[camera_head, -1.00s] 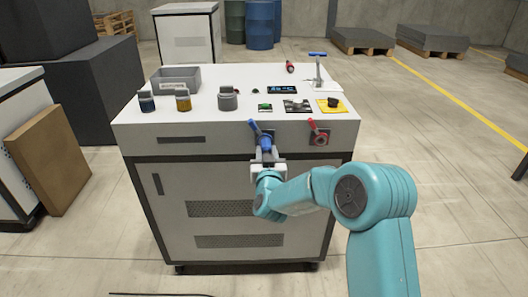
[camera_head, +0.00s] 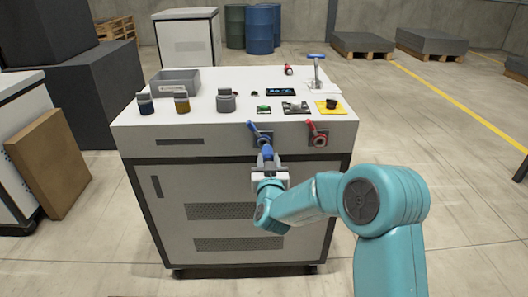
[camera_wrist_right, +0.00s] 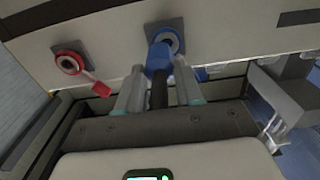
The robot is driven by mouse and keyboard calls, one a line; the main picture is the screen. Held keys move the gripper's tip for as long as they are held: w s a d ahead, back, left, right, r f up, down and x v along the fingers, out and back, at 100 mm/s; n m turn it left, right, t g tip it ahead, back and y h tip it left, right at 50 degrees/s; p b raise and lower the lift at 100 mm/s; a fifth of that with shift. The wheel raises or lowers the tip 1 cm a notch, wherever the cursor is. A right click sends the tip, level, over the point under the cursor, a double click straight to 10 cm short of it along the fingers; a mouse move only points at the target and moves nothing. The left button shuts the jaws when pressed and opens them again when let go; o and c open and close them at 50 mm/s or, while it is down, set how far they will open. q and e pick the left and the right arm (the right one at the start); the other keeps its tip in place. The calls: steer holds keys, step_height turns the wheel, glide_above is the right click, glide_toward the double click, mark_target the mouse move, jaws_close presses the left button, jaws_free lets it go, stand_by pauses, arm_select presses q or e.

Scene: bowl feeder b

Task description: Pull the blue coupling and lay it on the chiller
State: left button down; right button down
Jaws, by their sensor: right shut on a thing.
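The chiller (camera_head: 235,117) is a white and grey cabinet with a flat top. On its front are a port with a blue lever (camera_head: 254,128) and a port with a red lever (camera_head: 313,128). My right gripper (camera_head: 268,167) is shut on the blue coupling (camera_head: 266,158), just in front of and below the blue-lever port. In the wrist view the blue coupling (camera_wrist_right: 157,62) sits between the two fingers, below the round port opening (camera_wrist_right: 169,40). I cannot tell if its tip is fully clear of the port. My left gripper is not in view.
On the chiller top stand a grey bin (camera_head: 175,83), several small jars (camera_head: 226,101), a yellow plate with a black knob (camera_head: 331,105) and a blue-handled tap (camera_head: 317,68). A red coupling (camera_head: 288,70) lies at the back.

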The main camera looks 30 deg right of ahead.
steer(key=shift+a, duration=0.1)
steer(key=shift+s+a, duration=0.1)
steer(key=shift+a, duration=0.05)
steer(key=shift+b+v, duration=0.6)
steer(key=shift+v, duration=0.4)
steer(key=shift+s+a, duration=0.15)
steer(key=shift+s, duration=0.2)
